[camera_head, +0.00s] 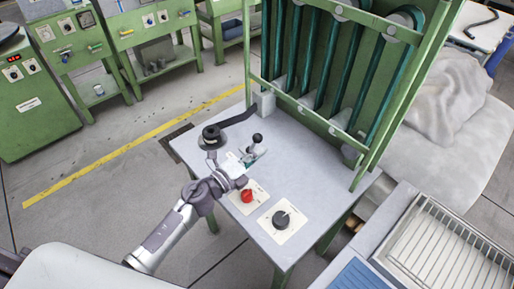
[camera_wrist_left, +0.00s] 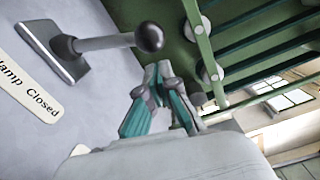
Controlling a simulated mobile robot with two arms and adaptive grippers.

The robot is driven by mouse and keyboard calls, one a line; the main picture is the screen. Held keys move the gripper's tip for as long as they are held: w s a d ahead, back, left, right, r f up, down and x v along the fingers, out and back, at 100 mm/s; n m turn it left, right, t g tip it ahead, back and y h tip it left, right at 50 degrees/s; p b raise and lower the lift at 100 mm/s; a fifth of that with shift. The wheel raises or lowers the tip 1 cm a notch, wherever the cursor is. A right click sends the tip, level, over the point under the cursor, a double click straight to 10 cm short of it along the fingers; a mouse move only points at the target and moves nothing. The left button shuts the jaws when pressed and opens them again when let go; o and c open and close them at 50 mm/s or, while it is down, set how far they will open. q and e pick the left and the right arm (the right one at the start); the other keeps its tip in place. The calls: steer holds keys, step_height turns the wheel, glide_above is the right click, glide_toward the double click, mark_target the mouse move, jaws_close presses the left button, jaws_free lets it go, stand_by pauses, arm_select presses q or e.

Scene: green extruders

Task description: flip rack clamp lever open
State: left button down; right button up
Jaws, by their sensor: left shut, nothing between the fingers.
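The clamp lever (camera_wrist_left: 105,42) is a grey rod with a dark ball knob, rising from a flat metal base on the table. Its base lies beside a white label (camera_wrist_left: 25,75) whose visible text reads "amp Closed". In the head view the lever's dark knob (camera_head: 257,138) stands near the middle of the table. My left gripper (camera_head: 252,154) is close to the lever, just below the knob in the picture. In the left wrist view its teal fingers (camera_wrist_left: 158,75) are shut and empty, just below the knob and apparently apart from it. My right gripper is not in view.
The green rack (camera_head: 330,60) with dark green bars stands at the table's back. A red knob (camera_head: 247,196) and a dark dial (camera_head: 281,219) sit on the front of the table (camera_head: 305,190). A black arm-like part (camera_head: 238,117) lies at the left edge. A wire tray (camera_head: 440,255) stands lower right.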

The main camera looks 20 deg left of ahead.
arm_select(q)
steer(key=shift+w+a+r, duration=0.1)
steer(key=shift+w+a, duration=0.15)
steer(key=shift+w, duration=0.05)
steer(key=w+a+r+n+p, duration=0.2)
steer(key=w+a+n+p, duration=0.2)
steer(key=n, duration=0.5)
steer(key=shift+w+a+r+g+p, duration=0.15)
steer(key=shift+a+g+p, duration=0.15)
steer(key=shift+a+p, duration=1.05)
